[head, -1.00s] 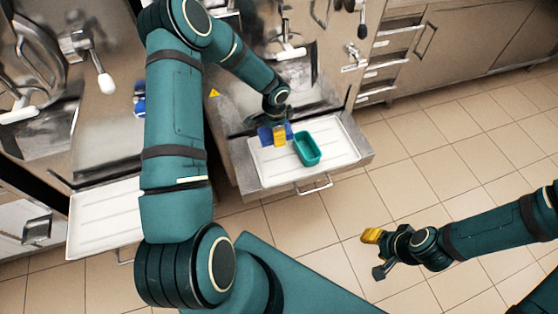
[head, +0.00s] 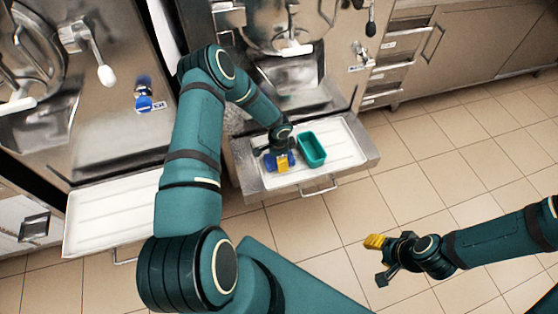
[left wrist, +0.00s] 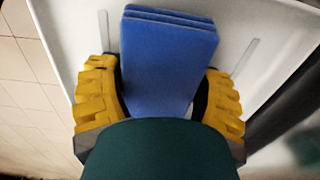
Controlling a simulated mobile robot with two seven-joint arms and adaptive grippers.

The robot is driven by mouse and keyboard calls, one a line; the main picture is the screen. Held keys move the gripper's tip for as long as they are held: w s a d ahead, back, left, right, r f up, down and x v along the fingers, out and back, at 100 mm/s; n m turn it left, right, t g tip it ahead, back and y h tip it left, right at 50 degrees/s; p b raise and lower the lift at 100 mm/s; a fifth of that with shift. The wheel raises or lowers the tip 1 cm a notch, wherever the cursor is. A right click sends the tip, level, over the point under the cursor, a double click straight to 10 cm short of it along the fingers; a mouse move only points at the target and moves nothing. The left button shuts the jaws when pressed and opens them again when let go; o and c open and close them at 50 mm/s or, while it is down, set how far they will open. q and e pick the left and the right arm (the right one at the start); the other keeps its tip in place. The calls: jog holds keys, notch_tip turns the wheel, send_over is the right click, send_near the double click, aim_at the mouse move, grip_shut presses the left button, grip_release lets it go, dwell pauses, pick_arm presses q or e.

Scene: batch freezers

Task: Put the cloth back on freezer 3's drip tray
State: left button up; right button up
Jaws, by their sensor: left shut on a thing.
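A folded blue cloth (left wrist: 165,60) is between the yellow fingers of my left gripper (left wrist: 160,100) in the left wrist view. My left gripper (head: 281,162) is shut on the cloth (head: 270,163) over the left part of a white drip tray (head: 345,150) in the head view. I cannot tell whether the cloth touches the tray. A teal tub (head: 312,149) stands on the tray just right of the cloth. My right gripper (head: 379,260) is over the tiled floor, apart from the tray; its jaws look apart and empty.
Another white tray (head: 110,212) juts out below the freezer at the left. A blue item (head: 143,92) is on that freezer's front. A metal handle (head: 320,188) sticks out in front of the tub's tray. The right part of that tray is bare.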

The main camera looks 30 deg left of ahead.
pick_arm(q)
jog(key=shift+f, duration=0.25)
jog(key=shift+f, duration=0.2)
jog(key=o, duration=1.2)
jog(key=shift+o, duration=0.2)
jog(key=shift+r, duration=0.1)
